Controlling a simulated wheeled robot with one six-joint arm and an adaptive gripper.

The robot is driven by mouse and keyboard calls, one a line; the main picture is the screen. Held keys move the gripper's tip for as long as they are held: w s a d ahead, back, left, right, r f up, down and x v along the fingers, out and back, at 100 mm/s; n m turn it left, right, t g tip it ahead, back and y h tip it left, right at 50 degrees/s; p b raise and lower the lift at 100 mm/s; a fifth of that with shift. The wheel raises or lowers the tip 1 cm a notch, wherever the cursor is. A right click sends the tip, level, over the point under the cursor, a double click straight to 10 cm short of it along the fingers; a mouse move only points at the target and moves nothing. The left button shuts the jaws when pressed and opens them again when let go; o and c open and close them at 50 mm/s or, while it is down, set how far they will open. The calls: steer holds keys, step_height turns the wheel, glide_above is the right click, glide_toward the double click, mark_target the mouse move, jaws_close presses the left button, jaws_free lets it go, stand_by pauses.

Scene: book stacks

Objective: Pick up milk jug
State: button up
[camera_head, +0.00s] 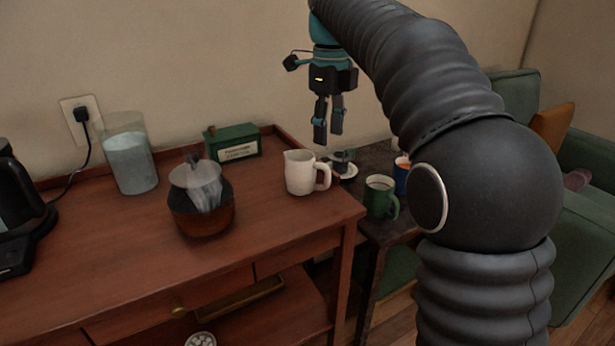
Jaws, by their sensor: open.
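The milk jug (301,173) is a small white pitcher with a spout at its left and a handle at its right. It stands upright near the right end of the reddish wooden sideboard (265,225). My gripper (328,138) hangs pointing down in the picture above and slightly right of the jug. Its two dark fingers are apart with nothing between them. The gripper does not appear to touch the jug. The height and depth gap between them is hard to judge.
Left of the jug are a green box (233,143), a brown bowl (203,215) with pale contents and a clear container (130,155). A black appliance (18,215) stands far left.

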steer(key=b, duration=0.2)
glide_above(327, 186)
step_height(327, 186, down, 8)
steer(key=shift+f, duration=0.1)
steer(key=shift+w+f+b, duration=0.15)
steer(key=shift+f, duration=1.15)
steer(key=shift+w+f+b, duration=0.15)
steer(key=shift+f, duration=1.15)
steer(key=shift+c, duration=0.3)
jaws_close()
